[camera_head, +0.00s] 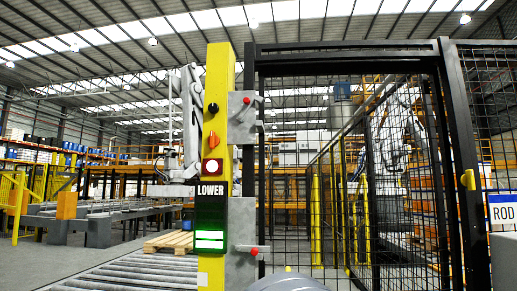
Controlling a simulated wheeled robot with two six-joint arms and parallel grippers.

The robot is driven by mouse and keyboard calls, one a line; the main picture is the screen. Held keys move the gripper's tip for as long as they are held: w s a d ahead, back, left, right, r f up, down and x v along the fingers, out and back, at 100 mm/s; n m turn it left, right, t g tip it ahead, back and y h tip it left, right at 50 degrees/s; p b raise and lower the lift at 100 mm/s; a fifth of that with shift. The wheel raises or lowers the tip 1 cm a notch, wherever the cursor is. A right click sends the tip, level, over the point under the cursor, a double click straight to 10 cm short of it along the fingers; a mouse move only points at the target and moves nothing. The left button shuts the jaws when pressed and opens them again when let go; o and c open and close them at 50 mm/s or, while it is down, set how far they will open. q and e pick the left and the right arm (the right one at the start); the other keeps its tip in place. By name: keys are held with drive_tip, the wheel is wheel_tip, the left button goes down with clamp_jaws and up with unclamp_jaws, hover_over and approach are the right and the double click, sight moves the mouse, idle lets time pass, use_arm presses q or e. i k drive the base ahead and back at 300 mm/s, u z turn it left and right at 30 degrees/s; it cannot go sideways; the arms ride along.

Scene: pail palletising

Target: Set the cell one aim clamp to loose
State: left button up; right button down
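A yellow post (218,75) stands left of centre. A grey block with a red-tipped lever (241,117) is mounted on its upper right side. A second grey block (241,270) with a red-tipped lever (254,250) sits lower down. No readable label marks either block as the aim clamp, and I cannot tell whether either is loose or tight. The post also carries a black knob (213,107), an orange selector (213,140), a lit round button (210,168), a LOWER label (210,190) and a green-lit panel (209,240). Neither gripper shows.
A grey rounded shape (287,283) shows at the bottom edge.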

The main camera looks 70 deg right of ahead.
sight(213, 140)
drive_tip(key=z, duration=1)
drive_tip(key=i, duration=0.85)
drive_tip(key=z, duration=0.8)
